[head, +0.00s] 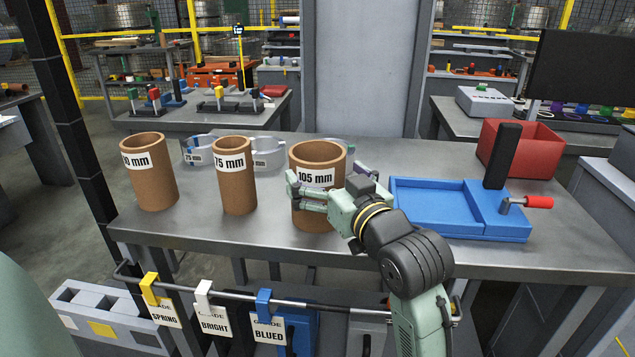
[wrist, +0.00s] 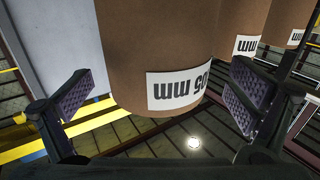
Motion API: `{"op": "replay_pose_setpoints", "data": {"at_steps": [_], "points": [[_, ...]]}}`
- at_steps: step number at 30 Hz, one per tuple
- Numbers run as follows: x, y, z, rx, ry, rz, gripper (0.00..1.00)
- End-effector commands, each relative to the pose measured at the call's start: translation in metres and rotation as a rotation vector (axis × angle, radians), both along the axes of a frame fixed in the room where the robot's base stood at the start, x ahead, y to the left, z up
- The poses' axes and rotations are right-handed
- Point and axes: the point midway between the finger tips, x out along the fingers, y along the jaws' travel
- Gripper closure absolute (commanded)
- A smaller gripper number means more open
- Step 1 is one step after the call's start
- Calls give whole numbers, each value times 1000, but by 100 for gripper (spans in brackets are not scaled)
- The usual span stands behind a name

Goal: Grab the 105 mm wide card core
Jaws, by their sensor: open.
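The 105 mm card core (head: 318,158) is a wide brown cardboard tube standing upright on the steel table, with a white "105 mm" label. My gripper (head: 308,192) is at its front, partly covering its lower part in the head view. In the wrist view the core (wrist: 170,40) appears upside down between the two open fingers of my gripper (wrist: 170,100), its label facing me. There is a visible gap between the core and the right finger.
The 75 mm core (head: 236,185) and another brown core (head: 150,180) stand to the left. Clear brackets or rings (head: 205,148) lie behind them. A blue tray (head: 428,196) with a red-handled crank and a red bin (head: 520,150) are on the right. Labelled tags hang on the front rail (head: 230,292).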

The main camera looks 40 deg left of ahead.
Motion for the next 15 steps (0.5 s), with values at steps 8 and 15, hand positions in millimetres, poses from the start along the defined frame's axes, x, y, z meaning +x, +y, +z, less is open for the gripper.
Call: {"op": "replay_pose_setpoints", "data": {"at_steps": [8, 15], "points": [[17, 33, -3, -1, 0, 1, 0], [19, 36, -4, 0, -1, 0, 0]]}}
